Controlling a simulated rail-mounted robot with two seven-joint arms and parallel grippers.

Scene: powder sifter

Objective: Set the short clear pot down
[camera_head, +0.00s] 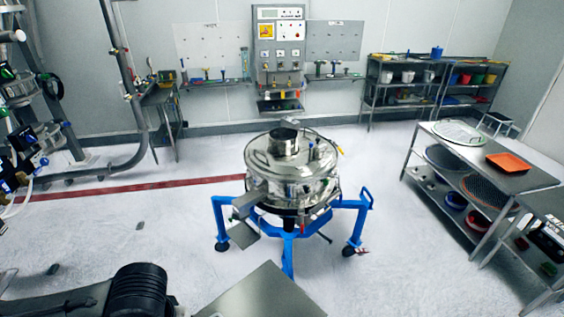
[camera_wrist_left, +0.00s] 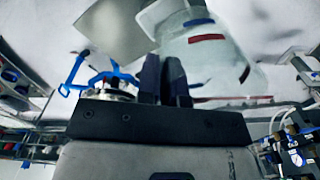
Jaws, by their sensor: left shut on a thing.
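The short clear pot (camera_wrist_left: 215,55) shows in the left wrist view as a see-through shape, with red and blue patches showing on it. My left gripper (camera_wrist_left: 165,65) has its dark fingers close together at the pot's edge and is shut on it. The pot's full outline and its contents are hard to make out. In the head view neither the pot nor my left gripper shows; only a dark part of my arm is at the bottom left. My right gripper is in neither view.
A bare steel tabletop (camera_head: 265,292) lies at the bottom of the head view. Beyond it the round steel sifter (camera_head: 292,180) stands on a blue frame (camera_head: 288,240). Shelving with an orange tray (camera_head: 509,163) stands at right. The floor between is mostly clear.

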